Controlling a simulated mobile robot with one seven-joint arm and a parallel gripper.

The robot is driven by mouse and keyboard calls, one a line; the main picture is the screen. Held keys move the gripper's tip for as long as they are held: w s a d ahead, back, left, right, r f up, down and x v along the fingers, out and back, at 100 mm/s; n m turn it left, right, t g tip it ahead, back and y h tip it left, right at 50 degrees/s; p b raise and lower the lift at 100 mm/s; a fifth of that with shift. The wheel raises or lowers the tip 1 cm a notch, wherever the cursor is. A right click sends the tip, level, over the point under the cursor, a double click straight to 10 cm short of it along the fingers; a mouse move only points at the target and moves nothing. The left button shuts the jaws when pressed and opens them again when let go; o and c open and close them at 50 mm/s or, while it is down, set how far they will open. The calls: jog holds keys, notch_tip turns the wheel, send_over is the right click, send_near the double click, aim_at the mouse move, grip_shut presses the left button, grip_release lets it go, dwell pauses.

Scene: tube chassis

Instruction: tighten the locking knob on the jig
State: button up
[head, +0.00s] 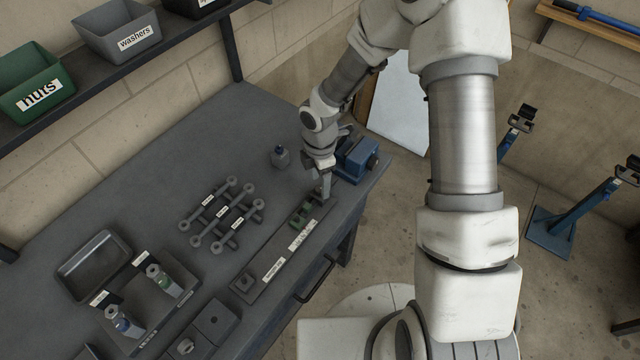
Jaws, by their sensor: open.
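The jig (255,283) appears to be the long dark plate near the bench's front edge, with white labels and a square block at its near end. Small green parts (297,220) stand toward its far end. My gripper (322,194) points down over that far end, close to the green parts. It is open; nothing shows clearly between its fingers. I cannot make out the locking knob, which may be hidden by the gripper. Whether the fingers touch anything is too small to tell.
A blue vise (357,158) stands just right of my gripper. A grey tray (94,264) and holders with bottles sit at the near left. The bench's back left is clear.

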jog(key=shift+f, duration=1)
grip_shut()
